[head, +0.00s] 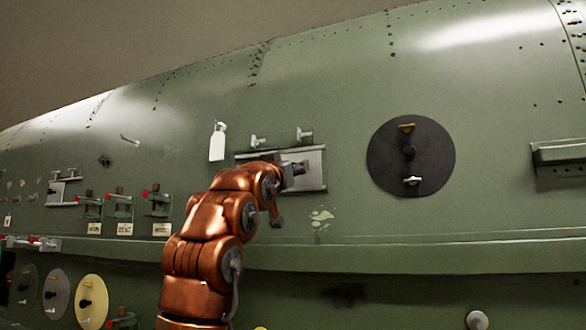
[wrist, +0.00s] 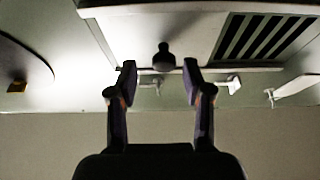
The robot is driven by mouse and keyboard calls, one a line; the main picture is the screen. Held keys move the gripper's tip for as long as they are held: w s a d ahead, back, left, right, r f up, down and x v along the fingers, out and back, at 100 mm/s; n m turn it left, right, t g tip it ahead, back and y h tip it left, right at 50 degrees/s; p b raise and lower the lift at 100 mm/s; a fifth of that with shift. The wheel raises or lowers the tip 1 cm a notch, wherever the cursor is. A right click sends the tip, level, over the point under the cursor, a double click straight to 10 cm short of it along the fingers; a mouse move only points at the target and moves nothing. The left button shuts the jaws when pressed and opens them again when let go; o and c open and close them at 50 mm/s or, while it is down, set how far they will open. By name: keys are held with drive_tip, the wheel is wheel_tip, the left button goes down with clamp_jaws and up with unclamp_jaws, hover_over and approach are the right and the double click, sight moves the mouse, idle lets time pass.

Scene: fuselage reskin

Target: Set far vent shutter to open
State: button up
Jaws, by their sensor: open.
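The vent shutter in front of me has a pale sliding plate (head: 316,178) in a railed frame on the green fuselage. In the wrist view the plate (wrist: 150,25) carries a dark round knob (wrist: 163,58), and dark vent slats (wrist: 268,38) show uncovered to its right. My gripper (head: 296,172) is at the shutter in the head view, and my arm hides part of it. In the wrist view my gripper (wrist: 159,67) is open, with one fingertip on each side of the knob. I cannot tell whether the fingers touch it.
A dark disc (head: 428,165) with an orange tab and a light handle is right of the shutter. Small light brackets (head: 304,135) and a white tag (head: 217,142) are above it.

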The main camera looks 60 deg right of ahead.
drive_tip(key=shift+v, duration=2.9)
